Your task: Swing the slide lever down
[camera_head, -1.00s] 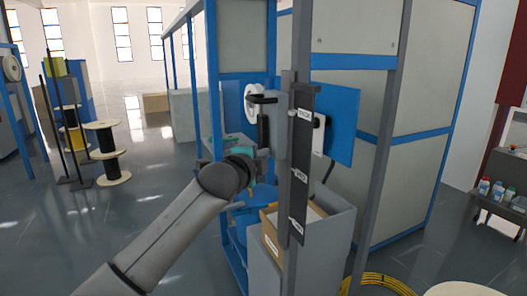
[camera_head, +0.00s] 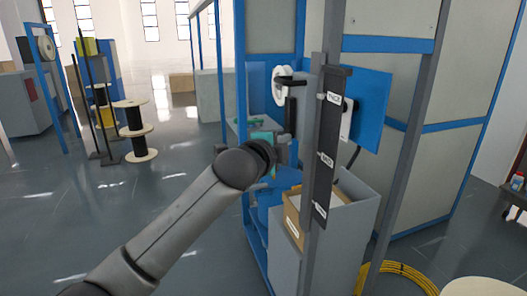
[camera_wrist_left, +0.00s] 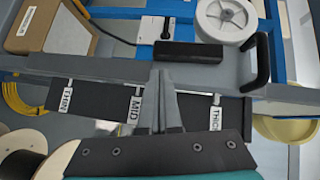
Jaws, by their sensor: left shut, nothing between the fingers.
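The black label plate (camera_head: 325,145) stands upright on a grey post and carries several white tags. In the left wrist view the plate (camera_wrist_left: 98,105) reads THIN, MID and THICK. A black bar (camera_head: 291,116), which looks like the lever grip, stands near upright left of the plate's upper part. In the wrist view this bar (camera_wrist_left: 190,52) lies across, just beyond my fingertips. My left gripper (camera_head: 279,150) is shut and empty, close below the bar in the head view. Its fingers (camera_wrist_left: 164,76) cross the plate near MID; contact with the bar cannot be told. My right gripper is not seen.
A black C-shaped handle (camera_wrist_left: 258,62) sits near the white spool (camera_wrist_left: 226,18). A cardboard box (camera_head: 293,208) and grey bin (camera_head: 345,225) stand below the plate. Blue-framed panels (camera_head: 385,60) close off the right. Yellow cable coils (camera_head: 398,275) lie on the floor.

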